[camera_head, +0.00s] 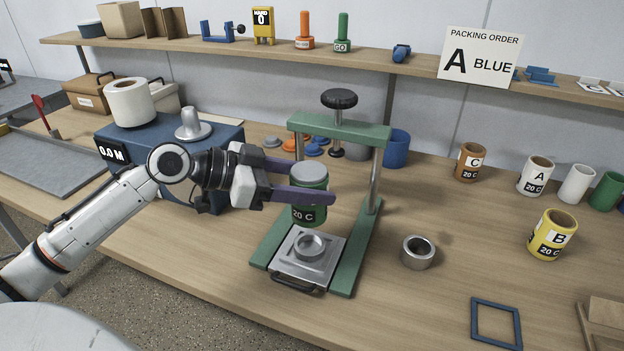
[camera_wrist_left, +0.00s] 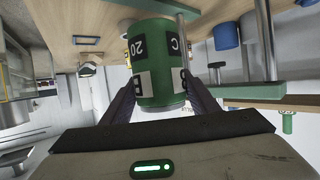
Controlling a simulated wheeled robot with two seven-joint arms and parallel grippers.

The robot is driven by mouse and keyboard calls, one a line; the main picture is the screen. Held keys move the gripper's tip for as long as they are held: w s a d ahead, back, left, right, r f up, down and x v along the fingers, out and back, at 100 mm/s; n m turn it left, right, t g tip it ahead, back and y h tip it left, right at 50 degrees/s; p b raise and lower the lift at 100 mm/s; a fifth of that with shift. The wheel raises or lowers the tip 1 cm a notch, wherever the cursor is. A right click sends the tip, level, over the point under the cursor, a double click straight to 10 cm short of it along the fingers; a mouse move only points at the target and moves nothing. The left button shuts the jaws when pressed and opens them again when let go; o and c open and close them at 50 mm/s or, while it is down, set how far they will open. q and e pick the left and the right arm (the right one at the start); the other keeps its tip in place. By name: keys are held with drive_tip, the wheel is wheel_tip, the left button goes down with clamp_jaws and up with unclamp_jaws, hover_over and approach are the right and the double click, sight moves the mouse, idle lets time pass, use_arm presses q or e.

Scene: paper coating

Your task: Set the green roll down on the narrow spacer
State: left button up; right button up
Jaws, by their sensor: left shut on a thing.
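My left gripper (camera_head: 312,186) is shut on the green roll (camera_head: 308,213), an upright cylinder with a grey top and a "20 C" label. It holds the roll inside the green press frame, above the press's metal plate. A low metal ring (camera_head: 310,246) sits on that plate, under the roll, with a gap between them. A second, thicker metal ring (camera_head: 418,252) stands on the table to the right of the press; I cannot tell for sure which ring is the narrow spacer. In the left wrist view the green roll (camera_wrist_left: 158,65) is between the fingers. My right gripper is not in view.
The press frame (camera_head: 372,140) has posts and a crossbar with a black knob (camera_head: 339,98) close around the roll. A blue scale box (camera_head: 215,140) stands at left. A yellow roll (camera_head: 553,235) and blue frame (camera_head: 496,322) are at right.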

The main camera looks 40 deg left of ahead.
use_arm(q)
wheel_tip(320, 180, down, 8)
drive_tip(key=b, duration=0.5)
drive_tip(key=shift+r+b, duration=0.2)
drive_tip(key=shift+b, duration=0.15)
idle(0.4)
drive_tip(key=o, duration=1.2)
